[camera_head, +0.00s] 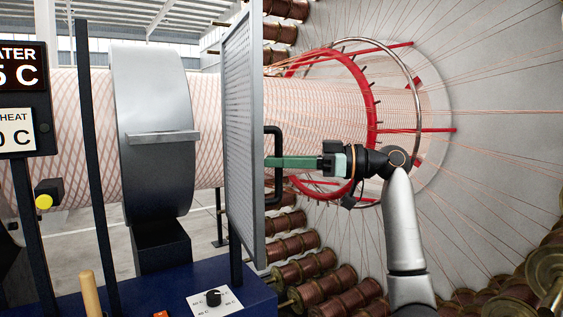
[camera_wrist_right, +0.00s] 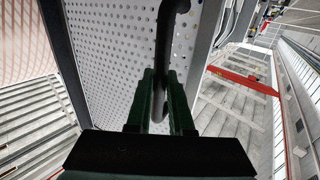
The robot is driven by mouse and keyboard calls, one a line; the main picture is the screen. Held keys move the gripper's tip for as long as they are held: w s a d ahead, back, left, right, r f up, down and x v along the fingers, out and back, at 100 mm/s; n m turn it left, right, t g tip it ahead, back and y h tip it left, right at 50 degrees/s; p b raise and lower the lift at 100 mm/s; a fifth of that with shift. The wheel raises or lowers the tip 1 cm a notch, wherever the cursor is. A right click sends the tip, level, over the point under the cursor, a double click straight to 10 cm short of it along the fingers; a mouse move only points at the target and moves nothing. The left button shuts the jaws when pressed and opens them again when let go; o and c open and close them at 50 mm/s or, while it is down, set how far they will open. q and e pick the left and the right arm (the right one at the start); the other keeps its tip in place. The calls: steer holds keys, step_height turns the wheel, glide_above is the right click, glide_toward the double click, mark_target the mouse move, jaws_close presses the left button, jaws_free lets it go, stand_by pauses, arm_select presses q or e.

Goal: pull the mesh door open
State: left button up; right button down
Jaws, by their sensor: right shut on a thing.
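The mesh door (camera_head: 243,130) is a grey perforated panel in a pale frame, seen at a steep angle in the head view. It stands upright between the grey ring housing and the spool carousel. Its black bar handle (camera_head: 278,135) sticks out on the right side. My right gripper (camera_head: 270,162) reaches in from the right with green fingers at the handle. In the right wrist view, the fingers (camera_wrist_right: 165,105) are shut on the handle (camera_wrist_right: 165,45), with the perforated panel (camera_wrist_right: 115,60) behind. My left gripper is in neither view.
A grey ring housing (camera_head: 150,100) stands left of the door around the braided tube. A red ring (camera_head: 374,110) and several copper spools (camera_head: 305,267) are behind and below my right arm.

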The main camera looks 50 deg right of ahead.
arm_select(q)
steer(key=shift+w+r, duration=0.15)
arm_select(e)
steer(key=shift+d+r, duration=0.1)
steer(key=c, duration=0.8)
jaws_free()
steer(key=shift+w, duration=0.15)
arm_select(q)
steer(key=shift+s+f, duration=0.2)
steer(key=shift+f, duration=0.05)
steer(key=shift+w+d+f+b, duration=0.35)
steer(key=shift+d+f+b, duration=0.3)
steer(key=shift+b, duration=0.6)
arm_select(e)
steer(key=v, duration=1.2)
steer(key=shift+s+d, duration=0.15)
steer(key=shift+s, duration=0.05)
